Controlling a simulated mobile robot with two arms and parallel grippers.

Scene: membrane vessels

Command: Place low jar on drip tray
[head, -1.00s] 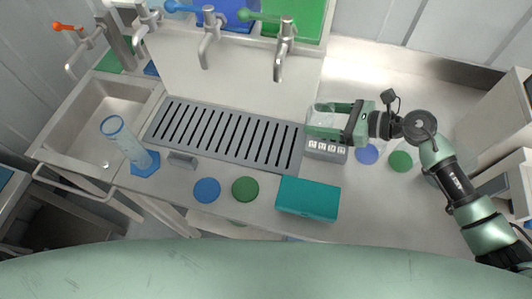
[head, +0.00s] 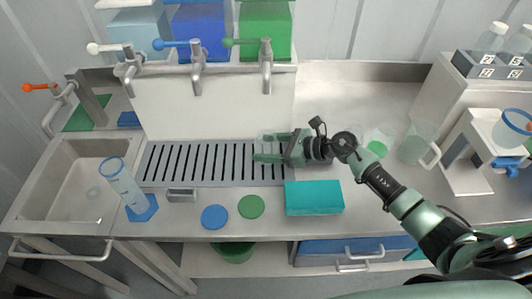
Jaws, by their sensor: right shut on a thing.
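My right gripper (head: 270,147) reaches in from the right, shut on a clear low jar (head: 271,139). The jar is see-through and partly hidden by the fingers. It is over the right end of the drip tray (head: 160,183), a grey slotted plate below the taps. I cannot tell whether the jar touches the tray or is just above it. My left gripper is not in view.
Blue (head: 215,217) and green (head: 251,207) discs lie in front. A tall clear cylinder (head: 121,183) stands left, near the sink (head: 77,190). Taps (head: 266,68) overhang behind. A clear jug (head: 418,143) stands right.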

